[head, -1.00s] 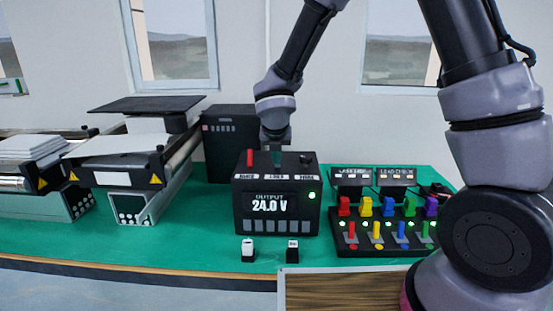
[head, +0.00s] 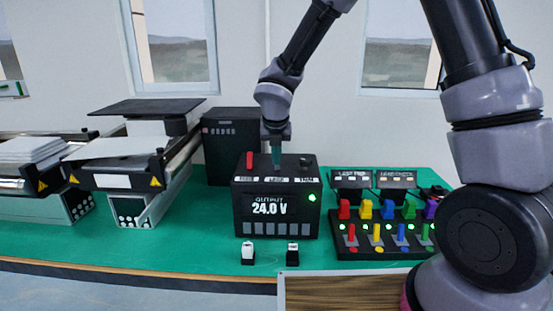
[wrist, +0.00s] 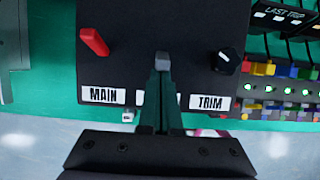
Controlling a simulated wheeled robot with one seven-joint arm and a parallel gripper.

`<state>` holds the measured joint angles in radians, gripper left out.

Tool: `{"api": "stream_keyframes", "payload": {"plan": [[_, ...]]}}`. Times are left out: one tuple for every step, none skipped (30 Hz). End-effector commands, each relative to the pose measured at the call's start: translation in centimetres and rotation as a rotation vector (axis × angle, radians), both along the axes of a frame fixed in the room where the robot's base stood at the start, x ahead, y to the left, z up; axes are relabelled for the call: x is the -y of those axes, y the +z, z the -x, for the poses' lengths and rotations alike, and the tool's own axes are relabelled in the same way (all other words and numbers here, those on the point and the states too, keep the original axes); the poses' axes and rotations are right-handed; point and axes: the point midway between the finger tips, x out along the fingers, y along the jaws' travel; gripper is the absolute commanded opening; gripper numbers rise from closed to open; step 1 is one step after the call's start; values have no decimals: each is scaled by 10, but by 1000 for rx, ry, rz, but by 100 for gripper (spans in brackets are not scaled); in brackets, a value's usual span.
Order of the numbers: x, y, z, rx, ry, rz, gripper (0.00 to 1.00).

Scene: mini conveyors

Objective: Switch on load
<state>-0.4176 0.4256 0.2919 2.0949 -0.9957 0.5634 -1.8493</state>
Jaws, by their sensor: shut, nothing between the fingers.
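The black power supply box (head: 277,228) reads OUTPUT 24.0 V, with a lit green lamp at its right. Its top carries a red lever by the MAIN label (wrist: 103,95) and a black knob (wrist: 228,61) by the TRIM label. The LOAD label (head: 277,180) shows between them in the head view. My gripper (head: 276,166) is shut, pointing down over the box top behind the LOAD label. In the wrist view its fingers cover most of the middle label. The load switch itself is hidden; a small grey block shows at the fingertips and I cannot tell whether it is the switch.
A panel with coloured switches and green lamps (head: 382,248) stands right of the box. Two small rockers (head: 248,253) sit in front. Conveyors (head: 130,170) stand at the left and a dark cabinet (head: 232,145) behind. Green mat is bare at the front left.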

Motion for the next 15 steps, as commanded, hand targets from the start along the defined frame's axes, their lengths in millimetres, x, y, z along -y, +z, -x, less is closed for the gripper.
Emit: {"api": "stream_keyframes", "payload": {"plan": [[1, 0, -1, -8, -3, -1, 0], [1, 1, -2, -14, -4, -1, 0], [0, 1, -3, -24, -5, -3, 0], [1, 1, -3, -32, -4, -3, 0], [1, 1, -4, -41, -6, -4, 0], [1, 2, -5, -56, -6, -4, 0], [1, 2, -6, -67, -6, -5, 0], [1, 3, -7, -79, -6, -5, 0], [1, 3, -8, -97, -6, -6, 0], [1, 4, -9, -112, -7, -8, 0], [1, 4, -10, -128, -6, -8, 0], [1, 4, -11, -150, -7, -8, 0], [1, 5, -12, -164, -6, -10, 0], [1, 6, -11, -163, -3, -7, 0], [1, 6, -13, -161, -2, -6, 0]]}}
